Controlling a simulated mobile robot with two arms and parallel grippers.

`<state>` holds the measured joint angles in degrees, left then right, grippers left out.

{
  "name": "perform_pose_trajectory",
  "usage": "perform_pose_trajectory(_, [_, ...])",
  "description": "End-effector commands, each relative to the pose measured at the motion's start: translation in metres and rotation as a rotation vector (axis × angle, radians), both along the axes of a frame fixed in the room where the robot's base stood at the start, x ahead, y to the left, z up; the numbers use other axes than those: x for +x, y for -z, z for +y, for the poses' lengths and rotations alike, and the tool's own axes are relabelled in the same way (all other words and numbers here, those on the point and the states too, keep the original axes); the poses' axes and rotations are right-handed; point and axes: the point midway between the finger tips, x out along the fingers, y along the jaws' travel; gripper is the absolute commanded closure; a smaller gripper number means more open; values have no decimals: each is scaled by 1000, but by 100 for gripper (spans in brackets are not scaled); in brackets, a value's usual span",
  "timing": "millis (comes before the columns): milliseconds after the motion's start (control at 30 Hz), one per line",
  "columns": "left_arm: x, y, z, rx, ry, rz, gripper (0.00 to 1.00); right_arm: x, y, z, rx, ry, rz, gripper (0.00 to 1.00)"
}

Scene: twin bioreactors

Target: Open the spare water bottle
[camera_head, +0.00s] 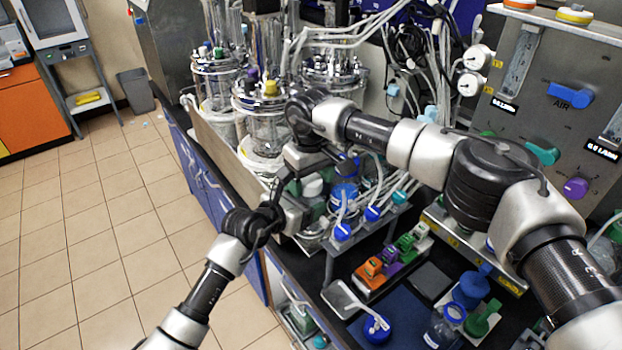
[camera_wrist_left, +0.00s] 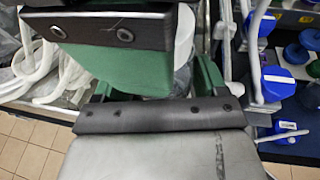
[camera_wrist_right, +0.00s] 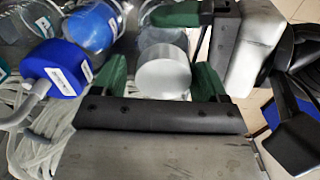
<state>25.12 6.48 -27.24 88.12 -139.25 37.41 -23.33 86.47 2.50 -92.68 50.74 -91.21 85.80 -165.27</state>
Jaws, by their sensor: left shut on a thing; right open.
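The spare water bottle shows as a clear body with a pale grey-white cap (camera_wrist_right: 168,76) in the right wrist view. The cap also shows in the head view (camera_head: 312,186). My left gripper (camera_head: 290,200) is shut on the bottle, coming in from the side below the cap. My right gripper (camera_wrist_right: 160,88) is open, with one green fingertip on each side of the cap; whether they touch it I cannot tell. In the left wrist view the right gripper's green and black finger (camera_wrist_left: 130,65) hides much of the bottle (camera_wrist_left: 184,50).
Blue-capped bottles (camera_wrist_right: 58,68) with tubing stand close beside the cap. Steel bioreactor vessels (camera_head: 262,110) stand behind. An orange, purple and green rack (camera_head: 370,272) and more bottles (camera_head: 445,328) lie to the front right. The floor (camera_head: 100,215) at left is clear.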

Motion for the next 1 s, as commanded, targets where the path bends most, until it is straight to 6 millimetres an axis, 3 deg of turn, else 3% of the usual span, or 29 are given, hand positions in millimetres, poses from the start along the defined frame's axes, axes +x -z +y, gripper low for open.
perform_pose_trajectory(300, [0, 3, 0, 4, -1, 7, 94, -2, -42, 4, 8, -8, 2, 22])
perform_pose_trajectory(533, [0, 3, 0, 3, -1, 6, 94, -1, -44, 4, 8, 110, 1, 23])
perform_pose_trajectory(1000, [0, 3, 0, 3, -1, 6, 94, -1, -52, 4, 6, 1036, -2, 23])
